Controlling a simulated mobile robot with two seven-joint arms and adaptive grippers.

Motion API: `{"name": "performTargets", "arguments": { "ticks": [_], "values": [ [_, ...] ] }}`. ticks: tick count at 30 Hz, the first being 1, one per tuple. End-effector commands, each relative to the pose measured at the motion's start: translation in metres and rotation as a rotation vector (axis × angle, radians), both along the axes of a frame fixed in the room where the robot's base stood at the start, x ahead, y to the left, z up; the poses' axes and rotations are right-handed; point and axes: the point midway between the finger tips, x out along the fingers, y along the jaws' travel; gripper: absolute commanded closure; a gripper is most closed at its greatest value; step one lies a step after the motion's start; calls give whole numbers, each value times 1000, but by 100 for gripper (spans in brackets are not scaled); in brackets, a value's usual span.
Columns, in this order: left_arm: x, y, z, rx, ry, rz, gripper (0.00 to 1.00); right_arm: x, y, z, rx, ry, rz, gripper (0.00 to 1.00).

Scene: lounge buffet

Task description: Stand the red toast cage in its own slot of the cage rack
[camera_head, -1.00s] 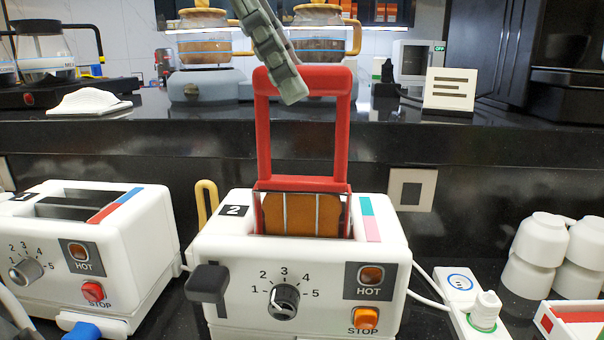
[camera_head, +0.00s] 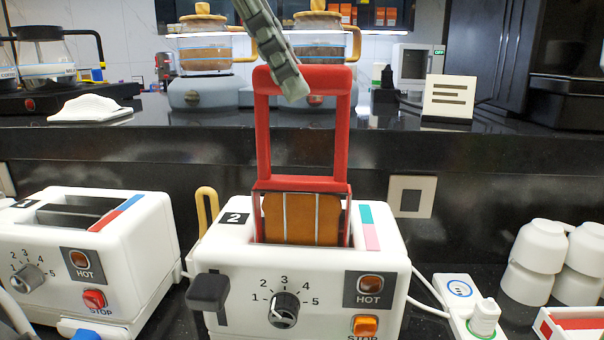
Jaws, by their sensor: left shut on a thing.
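The red toast cage (camera_head: 342,140) stands upright in the slot of toaster number 2 (camera_head: 240,260). Its tall red handle rises above the toaster, and browned toast (camera_head: 300,218) shows behind thin wires in its lower part. The bottom of the cage is hidden inside the slot. My left gripper (camera_head: 292,84) comes from above and is shut on the top bar of the red handle. I do not see my right gripper. I cannot make out the whole cage rack; a white box with a red edge (camera_head: 575,325) is cut off at the lower right and may be part of it.
Another toaster (camera_head: 150,230) stands at the left. A power strip with a plug (camera_head: 484,312) and stacked white cups (camera_head: 536,255) are at the right. The raised back shelf holds glass jugs (camera_head: 205,50) and a small sign (camera_head: 448,97).

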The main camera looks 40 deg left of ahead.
Motion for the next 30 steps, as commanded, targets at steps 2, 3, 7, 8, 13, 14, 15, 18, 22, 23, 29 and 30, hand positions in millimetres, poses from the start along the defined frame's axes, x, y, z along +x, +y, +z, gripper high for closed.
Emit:
{"name": "performTargets", "arguments": {
  "ticks": [2, 3, 7, 8, 13, 14, 15, 18, 22, 23, 29, 30],
  "values": [
    [0, 0, 10, 0, -1, 0, 100, 0, 0, 7, 0, 0, 0, 60],
    [0, 0, 14, 0, -1, 0, 100, 0, 0, 9, 0, 0, 0, 60],
    [1, 0, 21, -1, -2, 3, 100, 0, 0, 11, 0, 0, 0, 60],
    [1, 0, 23, -2, -1, 2, 100, 0, 0, 10, 0, 0, 0, 60],
    [1, 0, 37, 0, -2, 2, 100, 0, 0, 10, 0, 0, 0, 60],
    [1, 0, 40, -1, -2, 2, 100, 0, 0, 10, 0, 0, 0, 60],
    [1, 0, 43, 0, -2, 2, 100, 0, 0, 10, 0, 0, 0, 60],
    [1, 0, 51, -2, -3, 2, 100, 0, 0, 10, 0, 0, 0, 60],
    [1, 0, 61, 1, -1, 2, 100, 0, 0, 10, 0, 0, 0, 60],
    [1, 0, 63, 1, -1, 2, 100, 0, 0, 10, 0, 0, 0, 60],
    [0, 0, 72, -2, -1, 0, 100, 0, 0, 10, 0, 0, 0, 60],
    [0, 0, 72, -2, -1, 0, 100, 0, 0, 10, 0, 0, 0, 60]
  ]
}}
